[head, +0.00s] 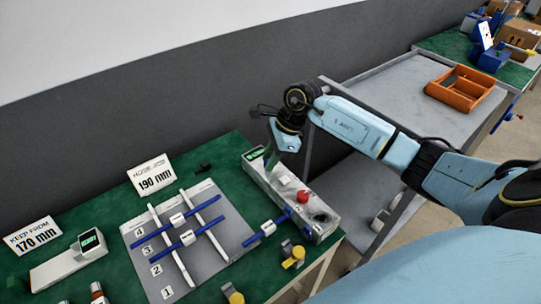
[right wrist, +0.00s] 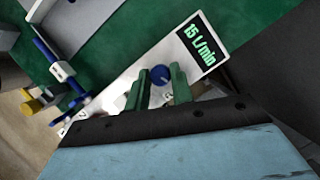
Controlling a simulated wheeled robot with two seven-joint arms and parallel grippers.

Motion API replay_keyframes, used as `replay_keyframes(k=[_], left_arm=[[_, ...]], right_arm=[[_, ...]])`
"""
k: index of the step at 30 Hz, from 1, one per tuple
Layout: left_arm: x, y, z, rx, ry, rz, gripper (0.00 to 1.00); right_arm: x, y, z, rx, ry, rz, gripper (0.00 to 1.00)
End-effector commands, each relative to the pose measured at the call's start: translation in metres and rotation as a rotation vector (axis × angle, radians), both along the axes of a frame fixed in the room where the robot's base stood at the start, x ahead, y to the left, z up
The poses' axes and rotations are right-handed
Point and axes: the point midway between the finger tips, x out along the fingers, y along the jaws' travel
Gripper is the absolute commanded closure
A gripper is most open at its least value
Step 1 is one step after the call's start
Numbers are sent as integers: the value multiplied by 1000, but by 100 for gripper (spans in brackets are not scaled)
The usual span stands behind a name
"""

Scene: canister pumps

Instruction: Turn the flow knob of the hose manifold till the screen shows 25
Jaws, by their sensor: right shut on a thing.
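The hose manifold (head: 262,180) is a long pale box at the right of the green table. It has a small screen (head: 254,154) at its far end. In the right wrist view the screen (right wrist: 200,47) reads 15 L/min in green. A round blue knob (right wrist: 160,74) sits on the manifold's face near the screen. My right gripper (right wrist: 159,82) has its two green fingers on either side of this knob, shut on it. In the head view my right gripper (head: 273,153) reaches down to the screen end and hides the knob. My left gripper is not in view.
A red knob (head: 303,196) and blue-handled valve parts (head: 266,231) are on and beside the manifold's near end. A grey board (head: 205,262) with blue rods lies to the left. A grey cart (head: 400,85) with an orange tray (head: 461,88) stands behind my right arm.

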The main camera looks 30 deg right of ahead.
Motion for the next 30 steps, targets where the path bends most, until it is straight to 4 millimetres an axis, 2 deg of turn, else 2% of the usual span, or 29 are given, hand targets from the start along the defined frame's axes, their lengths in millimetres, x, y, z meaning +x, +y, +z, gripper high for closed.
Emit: replay_keyframes(k=[8, 18, 24, 30], left_arm=[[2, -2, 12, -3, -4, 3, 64], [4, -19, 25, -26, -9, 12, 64], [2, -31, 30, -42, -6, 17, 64], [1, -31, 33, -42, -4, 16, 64]], right_arm=[[-2, 1, 2, 0, -2, -251, 100], [-3, 3, 2, 1, -3, -558, 100], [-3, 3, 2, 1, -1, -702, 100], [-3, 4, 2, 1, -3, -797, 100]])
